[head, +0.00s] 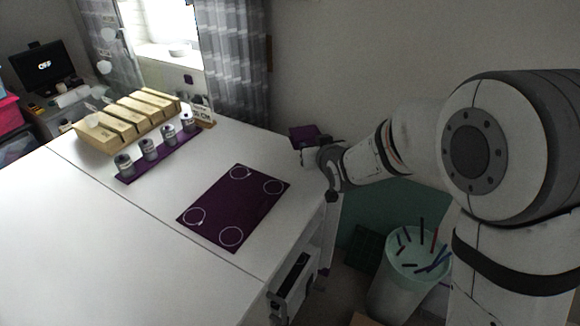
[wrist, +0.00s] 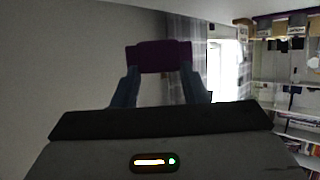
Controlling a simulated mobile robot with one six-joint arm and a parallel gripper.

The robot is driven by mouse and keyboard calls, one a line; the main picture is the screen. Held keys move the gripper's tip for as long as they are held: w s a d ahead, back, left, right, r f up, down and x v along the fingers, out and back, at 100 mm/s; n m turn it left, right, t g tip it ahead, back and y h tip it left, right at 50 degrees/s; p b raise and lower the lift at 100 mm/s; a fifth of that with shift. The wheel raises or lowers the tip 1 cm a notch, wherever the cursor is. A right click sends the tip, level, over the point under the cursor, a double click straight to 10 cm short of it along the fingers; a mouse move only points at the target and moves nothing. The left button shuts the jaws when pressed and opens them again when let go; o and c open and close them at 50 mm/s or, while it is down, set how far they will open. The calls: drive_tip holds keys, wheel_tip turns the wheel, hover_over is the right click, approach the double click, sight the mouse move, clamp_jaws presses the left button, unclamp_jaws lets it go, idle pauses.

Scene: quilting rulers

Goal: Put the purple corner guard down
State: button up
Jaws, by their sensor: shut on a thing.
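The purple corner guard (wrist: 160,55) is between the two fingertips of my gripper (wrist: 158,80) in the wrist view. In the head view the purple corner guard (head: 304,133) shows dark purple at the end of my gripper (head: 308,152), near the right edge of the white table (head: 90,235). My gripper is shut on it and appears to hold it above the table's far right edge. My wrist hides part of the gripper. A purple mat (head: 235,209) with several white circles lies flat on the table, left of and nearer than my gripper.
A purple strip (head: 126,178) with several grey jars stands at the table's back left, in front of a wooden rack (head: 125,120) and a small sign (head: 203,117). A bin of sticks (head: 398,285) stands on the floor at right. The table's near left is clear.

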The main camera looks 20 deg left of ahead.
drive_tip(key=f, duration=0.8)
drive_tip(key=shift+s+a+f, duration=0.1)
drive_tip(key=shift+a+f, duration=0.1)
drive_tip(key=shift+f, duration=0.2)
drive_tip(key=shift+r, duration=0.1)
drive_tip(key=o, duration=1.1)
